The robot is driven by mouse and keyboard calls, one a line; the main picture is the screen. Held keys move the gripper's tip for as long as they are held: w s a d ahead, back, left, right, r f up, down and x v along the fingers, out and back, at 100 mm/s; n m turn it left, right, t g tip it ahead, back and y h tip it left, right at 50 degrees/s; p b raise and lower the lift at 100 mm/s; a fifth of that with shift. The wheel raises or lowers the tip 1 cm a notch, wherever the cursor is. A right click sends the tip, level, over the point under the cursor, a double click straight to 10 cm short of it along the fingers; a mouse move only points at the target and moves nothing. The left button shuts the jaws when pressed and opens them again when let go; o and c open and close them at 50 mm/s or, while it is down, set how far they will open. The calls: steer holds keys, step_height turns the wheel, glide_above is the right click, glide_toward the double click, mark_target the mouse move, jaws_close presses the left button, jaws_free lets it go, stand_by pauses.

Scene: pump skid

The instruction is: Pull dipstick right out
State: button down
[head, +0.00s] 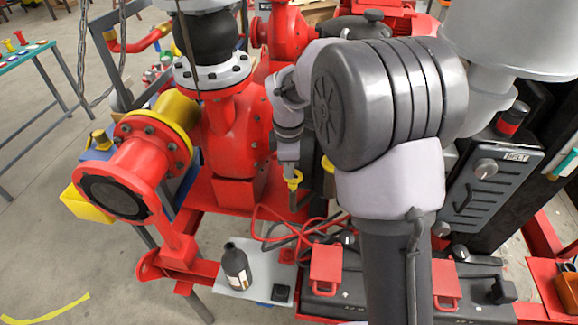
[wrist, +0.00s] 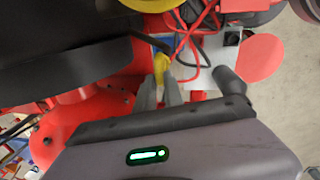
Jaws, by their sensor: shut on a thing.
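The dipstick shows as a yellow loop handle (head: 293,180) near the middle of the head view, below my wrist. In the wrist view the yellow handle (wrist: 160,64) sits at the tips of my two grey fingers. My gripper (wrist: 160,86) is shut on this handle. In the head view my gripper (head: 292,170) points down at it, small and partly hidden by my own arm. I cannot tell how much of the dipstick's rod is in its hole.
A dark bottle (head: 236,268) stands on a pale plate in front. Red cables (head: 270,228) loop close to the gripper. A red pump casing (head: 232,130) stands to the left. A second yellow piece (head: 327,163) is just right. A black toolbox-like unit (head: 385,280) lies at front right.

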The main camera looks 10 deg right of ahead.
step_height(320, 180, up, 8)
steer(key=p, duration=0.6)
steer(key=shift+f, duration=0.55)
steer(key=c, duration=1.5)
jaws_free()
steer(key=shift+o, duration=0.2)
steer(key=shift+r, duration=0.1)
step_height(320, 180, up, 17)
steer(key=s+p, duration=0.2)
steer(key=p, duration=0.3)
steer(key=shift+s+a, duration=0.15)
steer(key=shift+a, duration=0.15)
